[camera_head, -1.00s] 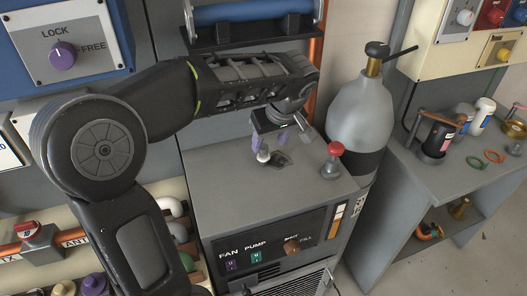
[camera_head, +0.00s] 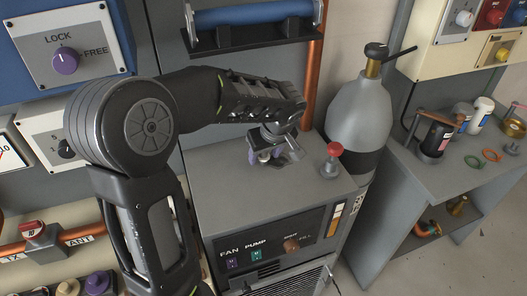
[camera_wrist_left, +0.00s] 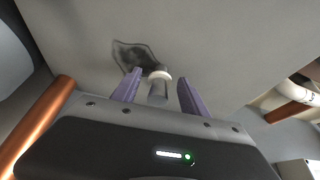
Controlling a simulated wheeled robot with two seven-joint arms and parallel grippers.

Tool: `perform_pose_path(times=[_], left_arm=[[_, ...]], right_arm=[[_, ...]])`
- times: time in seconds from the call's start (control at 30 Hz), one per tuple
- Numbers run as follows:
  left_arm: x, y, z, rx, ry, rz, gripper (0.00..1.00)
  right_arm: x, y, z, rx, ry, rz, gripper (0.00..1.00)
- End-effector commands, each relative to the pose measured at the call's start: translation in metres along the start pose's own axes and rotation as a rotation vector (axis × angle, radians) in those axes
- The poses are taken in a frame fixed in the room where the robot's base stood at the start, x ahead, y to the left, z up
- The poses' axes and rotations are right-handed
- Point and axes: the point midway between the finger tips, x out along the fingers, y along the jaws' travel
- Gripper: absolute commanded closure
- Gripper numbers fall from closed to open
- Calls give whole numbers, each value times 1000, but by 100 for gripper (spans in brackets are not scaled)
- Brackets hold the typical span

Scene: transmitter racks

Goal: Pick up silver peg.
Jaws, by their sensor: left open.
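The silver peg (camera_head: 264,156) stands on the grey cabinet top (camera_head: 225,195), with a pale rounded top end. In the left wrist view the peg (camera_wrist_left: 158,90) shows between the two purple fingers of my left gripper (camera_wrist_left: 158,78), with a gap on each side. The left gripper (camera_head: 263,157) is open and low over the cabinet top, around the peg. A dark, irregular hole or patch lies just beyond the peg in the wrist view. My right gripper is not in view.
A red-capped knob (camera_head: 333,150) stands on the cabinet top to the right of the gripper. A grey gas cylinder (camera_head: 360,110) stands behind it. An orange pipe (camera_head: 312,75) and a blue-handled bar (camera_head: 252,13) are at the back. The front of the cabinet top is clear.

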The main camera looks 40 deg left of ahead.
Motion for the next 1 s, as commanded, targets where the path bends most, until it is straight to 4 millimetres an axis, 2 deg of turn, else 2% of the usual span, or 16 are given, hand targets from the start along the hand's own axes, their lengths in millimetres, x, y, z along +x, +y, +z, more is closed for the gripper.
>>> perform_pose_path(times=[0.13, 0.67, 1.0], left_arm=[[9, 0, 0, 0, 0, 0, 48], [8, 0, 0, 0, 0, 1, 48], [8, 0, 0, 0, 0, 1, 75]], right_arm=[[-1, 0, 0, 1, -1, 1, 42], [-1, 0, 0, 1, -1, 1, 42], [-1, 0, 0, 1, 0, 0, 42]])
